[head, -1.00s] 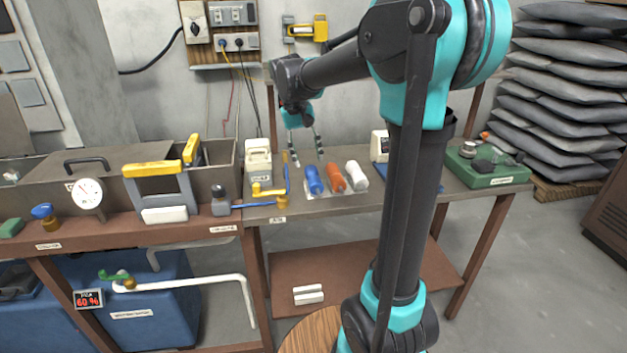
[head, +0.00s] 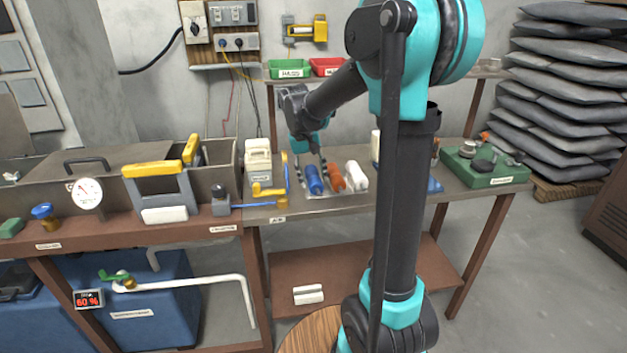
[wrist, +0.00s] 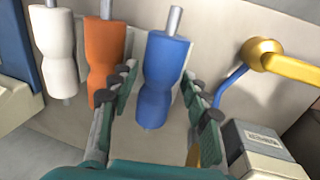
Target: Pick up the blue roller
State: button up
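My gripper (head: 311,165) is open and low over the roller. In the wrist view, its two fingers (wrist: 160,86) lie on either side of the blue roller, with a gap visible on each side. The left finger partly covers the orange roller (wrist: 103,50).
The orange roller (head: 336,179) and a white roller (head: 356,175) lie close to the right of the blue one. A yellow-and-blue handled part (head: 268,190) and a beige box (head: 258,160) stand to the left. A green case (head: 487,170) sits at the table's right.

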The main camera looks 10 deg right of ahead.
aim_at(313, 175)
grip_shut()
jog(key=shift+r, duration=0.1)
notch_tip(313, 175, up, 20)
dwell(0.6)
dwell(0.7)
